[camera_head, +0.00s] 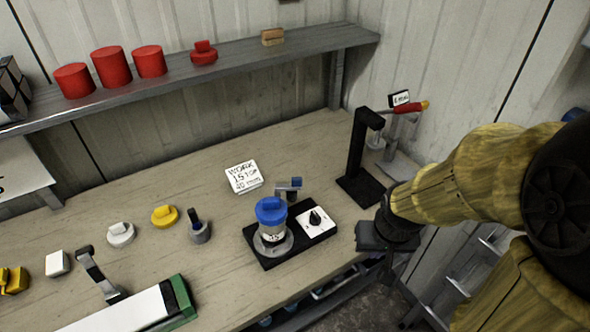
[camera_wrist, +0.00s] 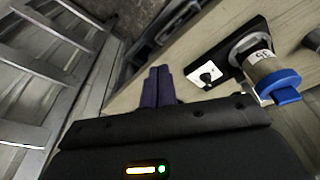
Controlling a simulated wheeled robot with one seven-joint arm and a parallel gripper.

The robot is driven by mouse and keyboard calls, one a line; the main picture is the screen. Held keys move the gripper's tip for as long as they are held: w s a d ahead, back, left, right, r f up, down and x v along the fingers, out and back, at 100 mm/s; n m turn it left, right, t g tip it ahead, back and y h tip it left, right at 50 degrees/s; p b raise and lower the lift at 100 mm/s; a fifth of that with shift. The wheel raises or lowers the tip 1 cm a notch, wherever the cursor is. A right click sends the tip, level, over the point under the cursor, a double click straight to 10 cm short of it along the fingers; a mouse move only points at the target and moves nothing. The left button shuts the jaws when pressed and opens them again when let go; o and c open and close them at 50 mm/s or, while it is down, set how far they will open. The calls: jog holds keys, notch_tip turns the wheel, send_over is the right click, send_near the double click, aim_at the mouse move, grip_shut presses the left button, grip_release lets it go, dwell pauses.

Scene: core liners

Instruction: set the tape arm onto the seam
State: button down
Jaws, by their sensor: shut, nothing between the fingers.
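A black base (camera_head: 251,236) stands near the table's front edge. On it is a short core liner (camera_head: 271,234) with a blue cap (camera_head: 271,208), upright on a grey disc. The seam cannot be made out. My gripper (camera_head: 370,236) is shut and empty, right of the base and apart from it. In the wrist view its dark fingers (camera_wrist: 158,85) are together, with the blue cap (camera_wrist: 280,82) to the right.
A white panel with a black knob (camera_head: 315,221) is on the base's right end. A black stand (camera_head: 357,160) rises behind my gripper. A white sign (camera_head: 242,177) lies behind the base. Several caps and a white tray (camera_head: 120,312) are to the left.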

jog(key=w+a+r+p, duration=0.4)
jog(key=w+a, duration=0.5)
jog(key=w, duration=0.4)
jog(key=w+a+r+t+p, duration=0.1)
jog(key=w+a+r+p, duration=0.2)
jog(key=w+a, duration=0.6)
jog(key=w+p, duration=0.1)
jog(key=w, duration=0.3)
jog(key=shift+r+n, duration=0.4)
jog(key=shift+w+f, duration=0.1)
jog(key=p, duration=0.6)
send_over(288, 192)
jog(key=w+d, duration=0.2)
notch_tip(288, 192, down, 9)
jog(key=shift+w+f, duration=0.15)
jog(key=shift+d, duration=0.1)
jog(key=shift+w+d+m, duration=0.1)
jog(key=shift+d+m, duration=0.2)
